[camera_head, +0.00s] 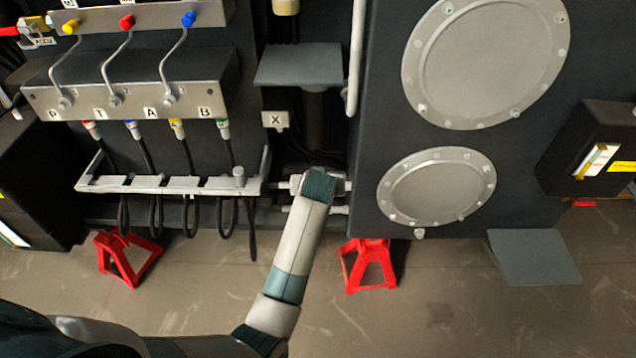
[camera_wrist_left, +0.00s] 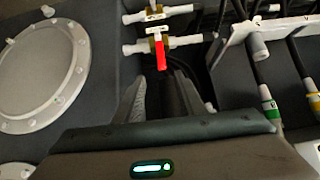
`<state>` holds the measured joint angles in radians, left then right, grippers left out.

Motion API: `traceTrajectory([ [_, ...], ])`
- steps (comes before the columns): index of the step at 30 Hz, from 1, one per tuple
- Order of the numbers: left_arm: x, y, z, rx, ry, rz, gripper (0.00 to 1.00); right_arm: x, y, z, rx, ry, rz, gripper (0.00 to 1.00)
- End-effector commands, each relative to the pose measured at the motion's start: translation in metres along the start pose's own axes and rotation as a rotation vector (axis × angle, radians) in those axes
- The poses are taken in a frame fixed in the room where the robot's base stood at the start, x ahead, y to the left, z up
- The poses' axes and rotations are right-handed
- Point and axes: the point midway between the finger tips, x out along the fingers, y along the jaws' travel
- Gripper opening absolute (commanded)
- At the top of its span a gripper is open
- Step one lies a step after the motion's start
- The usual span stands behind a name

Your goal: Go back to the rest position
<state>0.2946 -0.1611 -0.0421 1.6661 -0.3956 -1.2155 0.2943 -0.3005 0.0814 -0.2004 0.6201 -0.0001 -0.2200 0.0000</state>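My left arm comes in from the lower left in the head view and reaches up to the gap between the hose panel and the round-plated panel. Its gripper is hidden behind the wrist there. In the left wrist view two grey fingers of my left gripper (camera_wrist_left: 163,92) stand apart, with a dark gap and nothing clearly held between them. A red valve handle (camera_wrist_left: 161,52) on a brass and white fitting lies just beyond the fingertips; I see no contact. My right gripper is in neither view.
A slotted metal rail (camera_head: 150,184) with hanging hoses is left of my arm. Red stands (camera_head: 128,258) and (camera_head: 369,266) are on the floor. A large panel with round plates (camera_head: 485,62) is at right. A grey ledge (camera_head: 299,65) juts out above my wrist. The lower-right floor is mostly clear.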

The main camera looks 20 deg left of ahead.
Motion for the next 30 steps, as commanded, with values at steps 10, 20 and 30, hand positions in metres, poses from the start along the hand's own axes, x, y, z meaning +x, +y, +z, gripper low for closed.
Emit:
traceTrajectory([
  [10,0.0,0.0,0.0,0.0,0.0,0.0,0.37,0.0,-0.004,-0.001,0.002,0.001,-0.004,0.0],
  [20,0.025,0.002,0.044,0.053,-0.042,0.013,0.37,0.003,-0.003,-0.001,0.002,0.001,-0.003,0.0],
  [30,0.09,-0.004,0.222,0.214,-0.189,0.082,0.37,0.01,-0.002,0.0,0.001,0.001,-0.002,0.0],
])
